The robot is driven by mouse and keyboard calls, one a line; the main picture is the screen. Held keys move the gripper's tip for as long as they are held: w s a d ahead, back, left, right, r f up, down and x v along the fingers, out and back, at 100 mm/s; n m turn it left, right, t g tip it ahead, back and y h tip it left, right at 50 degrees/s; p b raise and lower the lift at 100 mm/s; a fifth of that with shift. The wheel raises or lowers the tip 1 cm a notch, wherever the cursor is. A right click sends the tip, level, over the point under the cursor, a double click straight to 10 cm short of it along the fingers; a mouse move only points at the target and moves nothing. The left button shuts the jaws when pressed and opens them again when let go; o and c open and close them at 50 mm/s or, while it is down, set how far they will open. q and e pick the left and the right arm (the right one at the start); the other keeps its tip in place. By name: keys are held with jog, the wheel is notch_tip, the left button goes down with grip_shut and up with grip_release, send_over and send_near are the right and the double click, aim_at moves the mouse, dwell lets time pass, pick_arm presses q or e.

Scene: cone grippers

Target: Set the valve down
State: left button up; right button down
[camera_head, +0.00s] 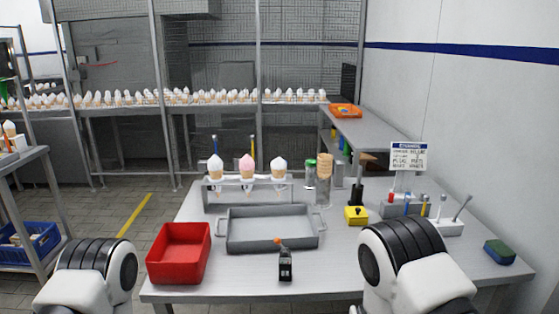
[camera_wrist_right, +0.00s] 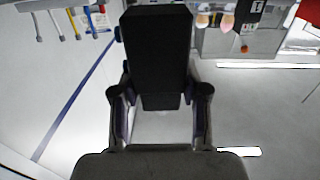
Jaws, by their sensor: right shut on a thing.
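My right gripper (camera_wrist_right: 158,98) shows in the right wrist view, with one finger on each side of a dark block-shaped body. I take this body to be the valve (camera_wrist_right: 156,50); its far end and finer details are too dark to make out. In the head view my right arm is at the lower right, and its gripper cannot be made out clearly. My left arm is at the lower left; its fingers are out of view. A small black piece with an orange knob (camera_head: 285,264) stands upright near the table's front edge.
The table (camera_head: 335,277) holds a red bin (camera_head: 178,282), a grey tray (camera_head: 270,248), a cone rack (camera_head: 215,199), a yellow block (camera_head: 356,216), a tool holder (camera_head: 446,228) and a green-blue sponge (camera_head: 499,251). Bare tabletop lies right of the small black piece.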

jog(key=shift+s+r, duration=0.15)
jog(key=shift+s, duration=0.1)
jog(key=shift+w, duration=0.1)
